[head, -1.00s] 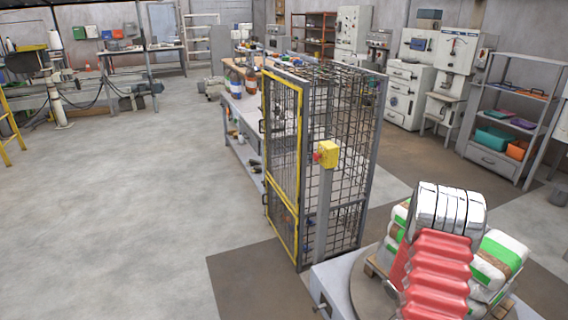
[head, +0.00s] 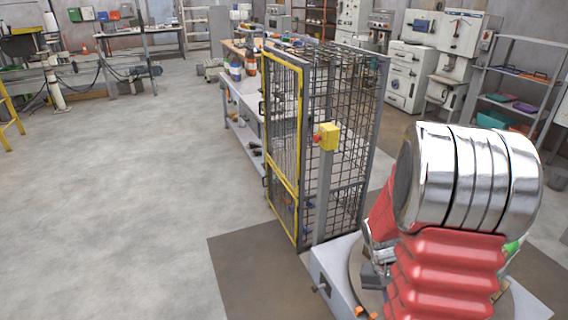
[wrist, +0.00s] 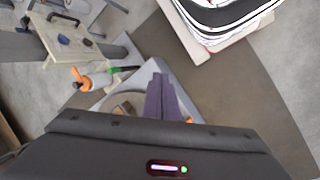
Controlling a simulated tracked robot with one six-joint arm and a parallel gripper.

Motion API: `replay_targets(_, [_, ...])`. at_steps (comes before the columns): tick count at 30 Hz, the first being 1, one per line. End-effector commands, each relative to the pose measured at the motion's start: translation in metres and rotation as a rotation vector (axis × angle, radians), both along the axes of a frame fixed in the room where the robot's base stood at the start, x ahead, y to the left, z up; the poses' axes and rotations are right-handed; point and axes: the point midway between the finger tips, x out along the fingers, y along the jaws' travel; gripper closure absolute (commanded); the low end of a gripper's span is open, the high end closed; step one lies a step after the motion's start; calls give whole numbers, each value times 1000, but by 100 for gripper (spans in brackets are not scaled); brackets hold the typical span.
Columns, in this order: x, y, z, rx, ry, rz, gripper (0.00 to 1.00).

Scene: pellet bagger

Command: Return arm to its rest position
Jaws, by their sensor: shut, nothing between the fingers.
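My arm stands large at the right of the head view, its red ribbed sleeve and bright metal rings hiding most of the pallet and bags behind it. My gripper (wrist: 161,82) shows in the wrist view as two dark fingers pressed together, with nothing between them. It points over a pale platform (wrist: 103,101) with a round plate. The fingers look clear of other things, though their height above the platform is hard to judge. In the head view a grey platform (head: 333,266) lies beside and partly behind my arm. A bit of green-marked bag (head: 513,245) shows past the sleeve.
A wire cage (head: 345,95) with a yellow-framed door (head: 284,150) stands left of my arm, carrying a yellow box (head: 329,137) with a red button. A long bench (head: 243,103) is beyond it. A shelf rack (head: 525,80) stands far right. Open floor (head: 130,200) lies left.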

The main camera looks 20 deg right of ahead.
Motion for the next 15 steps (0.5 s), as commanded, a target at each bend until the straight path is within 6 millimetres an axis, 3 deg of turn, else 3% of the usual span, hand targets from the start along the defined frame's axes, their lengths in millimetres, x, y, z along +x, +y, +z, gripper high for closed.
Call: replay_targets(15, [27, 86, 86, 80, -190, 294, 100])
